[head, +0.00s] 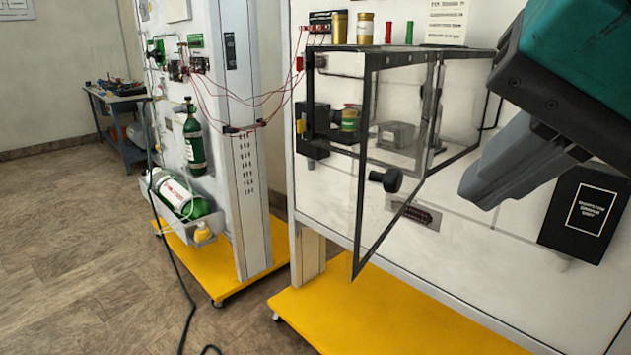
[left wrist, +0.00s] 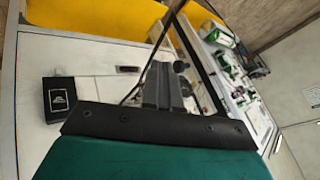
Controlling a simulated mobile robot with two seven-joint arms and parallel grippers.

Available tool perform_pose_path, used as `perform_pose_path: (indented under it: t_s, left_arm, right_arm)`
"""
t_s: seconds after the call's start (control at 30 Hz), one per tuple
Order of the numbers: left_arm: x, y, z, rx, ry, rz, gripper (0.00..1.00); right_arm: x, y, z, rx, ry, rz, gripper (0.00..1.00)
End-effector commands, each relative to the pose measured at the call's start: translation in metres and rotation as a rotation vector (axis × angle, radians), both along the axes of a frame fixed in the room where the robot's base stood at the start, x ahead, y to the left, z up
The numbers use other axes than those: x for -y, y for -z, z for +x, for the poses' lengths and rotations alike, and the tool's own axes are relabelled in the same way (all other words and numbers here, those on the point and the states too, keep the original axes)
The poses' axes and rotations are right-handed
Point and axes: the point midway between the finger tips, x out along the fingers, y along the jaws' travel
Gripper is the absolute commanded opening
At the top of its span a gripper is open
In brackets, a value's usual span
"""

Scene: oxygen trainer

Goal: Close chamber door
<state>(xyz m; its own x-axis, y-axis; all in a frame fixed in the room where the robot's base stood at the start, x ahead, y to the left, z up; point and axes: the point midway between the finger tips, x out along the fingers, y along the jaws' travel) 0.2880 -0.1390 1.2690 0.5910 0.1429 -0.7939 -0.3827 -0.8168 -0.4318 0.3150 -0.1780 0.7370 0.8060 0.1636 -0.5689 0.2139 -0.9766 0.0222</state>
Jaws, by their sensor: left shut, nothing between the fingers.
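The chamber door (head: 410,120) is a clear panel in a black frame. It stands open in the head view, swung out from the clear chamber (head: 470,100) on the white panel. A black knob (head: 385,180) is on the door's lower part. My left gripper (head: 478,192) is shut and empty, to the right of the door and knob, apart from them in the picture. In the left wrist view its shut fingers (left wrist: 163,85) point toward the dark door frame; the contact there I cannot tell. My right gripper is not in view.
A second panel (head: 240,140) with green bottles and red tubes stands left. Yellow bases (head: 400,315) jut out below.

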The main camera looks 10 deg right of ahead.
Motion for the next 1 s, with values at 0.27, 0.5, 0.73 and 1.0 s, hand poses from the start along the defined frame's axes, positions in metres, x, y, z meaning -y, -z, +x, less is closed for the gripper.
perform_pose_path:
  t_s: [0.27,0.5,0.73,1.0]
  left_arm:
    - [-0.008,0.044,0.030,-0.008,0.000,-0.001,0.00]
    - [-0.018,0.077,0.059,-0.007,-0.002,-0.004,0.00]
    - [-0.040,0.075,0.075,-0.006,0.000,-0.005,0.00]
    - [-0.044,0.076,0.079,-0.007,0.002,-0.005,0.00]
  right_arm:
    - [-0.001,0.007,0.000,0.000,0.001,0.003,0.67]
    - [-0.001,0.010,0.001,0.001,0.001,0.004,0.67]
    - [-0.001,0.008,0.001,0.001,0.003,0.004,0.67]
    - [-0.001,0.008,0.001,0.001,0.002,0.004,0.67]
